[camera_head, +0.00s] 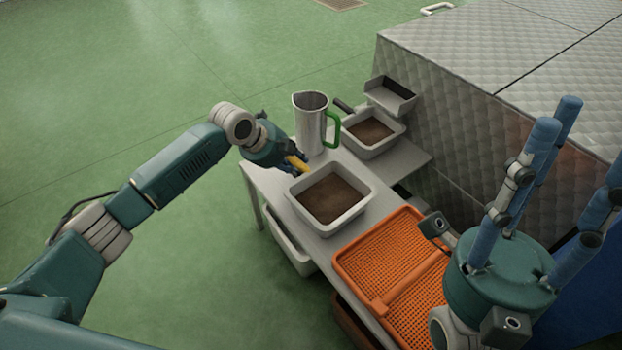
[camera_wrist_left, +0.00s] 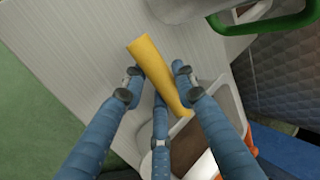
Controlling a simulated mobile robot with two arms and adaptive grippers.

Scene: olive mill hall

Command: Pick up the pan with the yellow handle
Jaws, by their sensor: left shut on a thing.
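The pan (camera_head: 349,218) is a pale square tray with dark brown contents, at the near end of the back part of the table. Its yellow handle (camera_head: 297,163) points to the back left; the handle also shows in the left wrist view (camera_wrist_left: 158,72). My left gripper (camera_head: 291,166) is shut on the yellow handle, its blue fingers around it and partly hiding it. I cannot tell whether the pan is clear of the tabletop. My right gripper (camera_head: 566,140) is open and empty at the right, its blue fingers spread and pointing up.
A metal jug (camera_head: 310,122) with a green handle stands just behind the pan. A second pale pan (camera_head: 372,148) with a dark handle is behind right. An orange perforated crate (camera_head: 352,262) lies in front on the white table (camera_head: 266,185). A quilted metal machine (camera_head: 470,110) bounds the right.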

